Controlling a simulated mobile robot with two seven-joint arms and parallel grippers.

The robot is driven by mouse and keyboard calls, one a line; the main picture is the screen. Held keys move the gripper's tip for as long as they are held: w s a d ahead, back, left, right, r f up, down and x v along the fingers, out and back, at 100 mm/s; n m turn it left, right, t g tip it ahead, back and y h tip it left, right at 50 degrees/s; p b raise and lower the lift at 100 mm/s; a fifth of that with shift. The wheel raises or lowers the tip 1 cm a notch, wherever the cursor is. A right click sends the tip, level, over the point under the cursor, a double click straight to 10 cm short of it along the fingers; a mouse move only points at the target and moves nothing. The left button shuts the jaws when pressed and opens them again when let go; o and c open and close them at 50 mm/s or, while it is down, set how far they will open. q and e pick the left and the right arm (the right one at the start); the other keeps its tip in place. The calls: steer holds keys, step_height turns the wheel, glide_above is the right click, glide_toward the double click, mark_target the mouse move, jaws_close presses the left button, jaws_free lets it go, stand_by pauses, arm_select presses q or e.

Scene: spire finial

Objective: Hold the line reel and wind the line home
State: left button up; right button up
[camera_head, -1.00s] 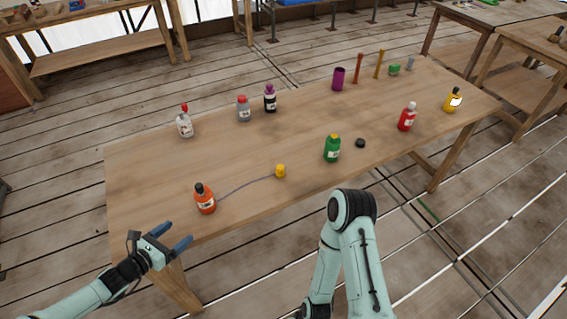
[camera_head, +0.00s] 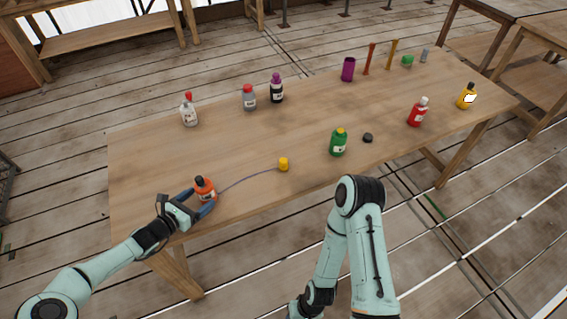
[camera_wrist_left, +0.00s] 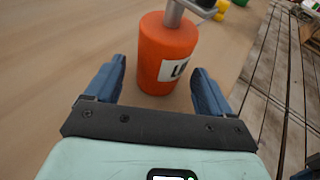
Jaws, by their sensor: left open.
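The line reel is an orange, bottle-shaped body (camera_head: 204,187) with a dark top and a white label, upright near the table's front left edge. In the left wrist view the reel (camera_wrist_left: 166,50) has a grey metal post and arm on top. A thin line (camera_head: 245,179) runs across the table from it to a small yellow piece (camera_head: 283,164). My left gripper (camera_head: 202,197) is open, its blue fingers on either side of the reel. In the left wrist view a gap shows between the reel and each finger (camera_wrist_left: 160,68).
A green bottle (camera_head: 339,144) and a black disc (camera_head: 368,138) stand right of the yellow piece. Red (camera_head: 417,113) and yellow (camera_head: 467,97) bottles are further right. Several bottles and a purple cup (camera_head: 348,69) stand along the back. The table's left middle is bare.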

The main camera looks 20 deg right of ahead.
mark_target(204, 196)
arm_select(q)
steer(key=shift+x, duration=1.5)
steer(key=shift+f, duration=0.1)
steer(key=shift+c, duration=0.3)
steer(key=c, duration=0.6)
